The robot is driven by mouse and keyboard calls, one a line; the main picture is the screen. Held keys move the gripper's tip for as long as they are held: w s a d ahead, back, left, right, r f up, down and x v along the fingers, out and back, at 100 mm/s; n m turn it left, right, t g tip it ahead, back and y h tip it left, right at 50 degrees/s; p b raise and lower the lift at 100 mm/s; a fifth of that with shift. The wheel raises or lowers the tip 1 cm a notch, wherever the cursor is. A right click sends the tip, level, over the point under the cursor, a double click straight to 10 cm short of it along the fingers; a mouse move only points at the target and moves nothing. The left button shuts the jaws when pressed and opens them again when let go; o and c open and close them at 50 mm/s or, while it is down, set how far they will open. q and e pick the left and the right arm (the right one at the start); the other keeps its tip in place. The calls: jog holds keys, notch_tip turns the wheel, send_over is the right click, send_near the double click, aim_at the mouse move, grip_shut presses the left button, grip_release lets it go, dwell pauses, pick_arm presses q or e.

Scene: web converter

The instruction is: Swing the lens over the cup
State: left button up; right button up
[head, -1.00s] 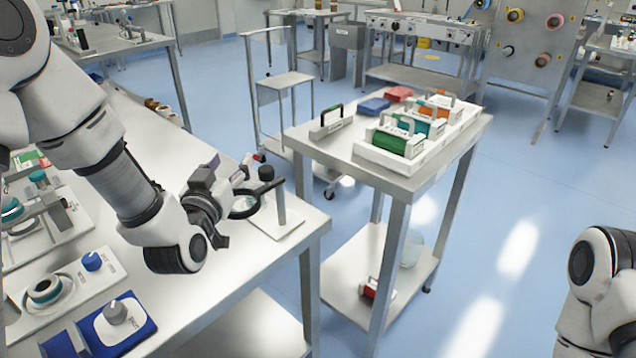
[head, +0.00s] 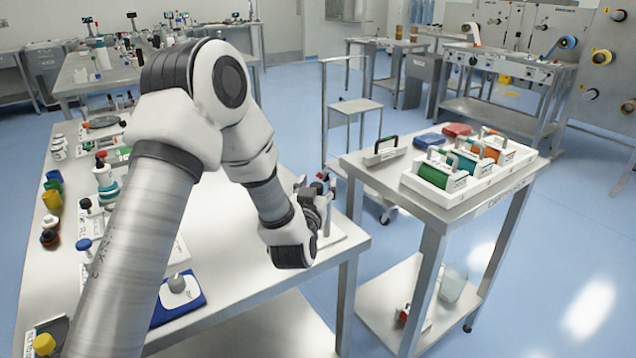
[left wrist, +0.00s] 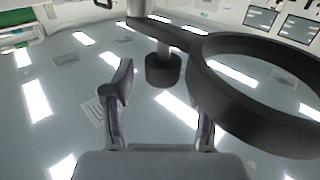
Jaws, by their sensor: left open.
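My left gripper (head: 318,190) is at the right end of the workbench, beside a stand with a pale base (head: 343,237). The stand's post (head: 326,222) shows just past the gripper. In the left wrist view, the lens is a dark ring (left wrist: 212,75) on a dark arm (left wrist: 165,32), to the right of my fingers. A dark round knob (left wrist: 162,72) sits below that arm. The two fingers of my left gripper (left wrist: 165,105) are apart with nothing between them; whether they touch the ring is unclear. The lens is hidden in the head view, and I cannot make out the cup.
The workbench (head: 225,235) holds a blue tray with a knob (head: 178,290) and several small fixtures at left. A cart (head: 400,180) to the right carries green and orange cartridges (head: 440,174). Floor lies between bench and cart.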

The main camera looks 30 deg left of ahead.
pick_arm(q)
jog(key=shift+w+a+f, duration=0.1)
jog(key=shift+w+a, duration=0.15)
jog(key=shift+a, duration=0.05)
jog(key=shift+s+d, duration=0.1)
grip_shut()
